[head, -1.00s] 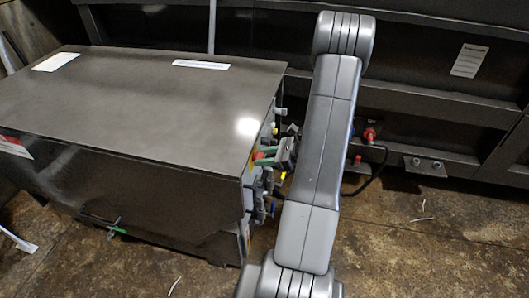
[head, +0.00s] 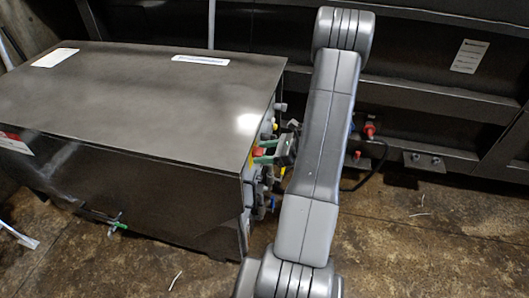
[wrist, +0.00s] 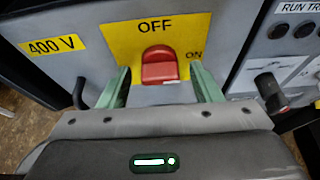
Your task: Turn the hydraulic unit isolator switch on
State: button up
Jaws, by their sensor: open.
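The isolator switch is a red handle (wrist: 160,66) on a yellow plate (wrist: 118,37) in the wrist view. OFF is printed above it and ON to its right. The handle looks upright, in line with OFF. My gripper (wrist: 163,82) is open, its two green fingers on the left and right of the handle. Gaps show between each finger and the handle. In the head view my gripper (head: 265,152) is at the cabinet's right face, and the red handle (head: 259,152) shows small beside it. My arm hides part of that face.
The dark cabinet (head: 140,85) fills the left of the head view. In the wrist view, a black knob (wrist: 268,85) sits right of the switch, and a 400 V label (wrist: 52,46) is at left. A red wall fitting (head: 369,131) and cable are behind my arm. Floor at front right is mostly clear.

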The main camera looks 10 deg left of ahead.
jog(key=v, duration=1.3)
jog(key=shift+d, duration=0.4)
jog(key=x, duration=1.3)
jog(key=shift+a, duration=0.4)
